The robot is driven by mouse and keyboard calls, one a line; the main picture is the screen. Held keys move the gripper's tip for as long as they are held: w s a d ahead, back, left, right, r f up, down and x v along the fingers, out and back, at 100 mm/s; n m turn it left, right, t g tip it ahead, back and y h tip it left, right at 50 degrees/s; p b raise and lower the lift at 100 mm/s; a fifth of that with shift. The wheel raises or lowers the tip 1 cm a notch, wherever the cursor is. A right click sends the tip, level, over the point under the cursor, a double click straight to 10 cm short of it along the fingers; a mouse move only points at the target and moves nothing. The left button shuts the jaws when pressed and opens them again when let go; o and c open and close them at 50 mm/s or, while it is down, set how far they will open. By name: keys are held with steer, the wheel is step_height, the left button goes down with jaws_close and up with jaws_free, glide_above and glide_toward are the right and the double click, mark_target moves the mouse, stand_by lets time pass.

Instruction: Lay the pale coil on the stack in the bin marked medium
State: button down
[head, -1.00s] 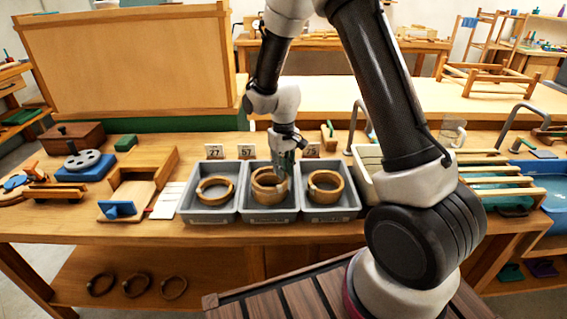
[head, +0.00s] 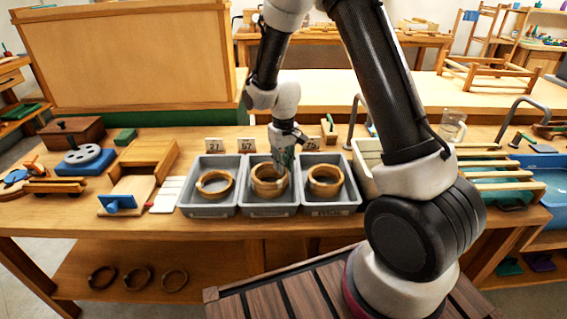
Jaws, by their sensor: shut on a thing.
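Three grey bins stand side by side on the bench: the left bin (head: 208,211), the middle bin (head: 268,211) and the right bin (head: 330,210). The writing on their fronts is too small to read. My gripper (head: 284,160) points down into the middle bin, shut at the right rim of the top pale coil (head: 266,171). That coil is on or just above the stack (head: 268,190) there; I cannot tell whether they touch. The fingertips are partly hidden. The left bin holds a low coil (head: 215,192), the right bin a coil or stack (head: 325,182).
Small number cards (head: 213,145) stand behind the bins. A wooden box (head: 140,172) and white cards (head: 167,194) are left of them. A slatted rack (head: 490,172) is to the right. Several dark rings (head: 138,278) lie on the lower shelf.

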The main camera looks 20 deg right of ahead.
steer(key=shift+f, duration=0.1)
steer(key=c, duration=1.2)
jaws_free()
steer(key=shift+c, duration=0.2)
steer(key=o, duration=0.3)
steer(key=shift+r, duration=3.5)
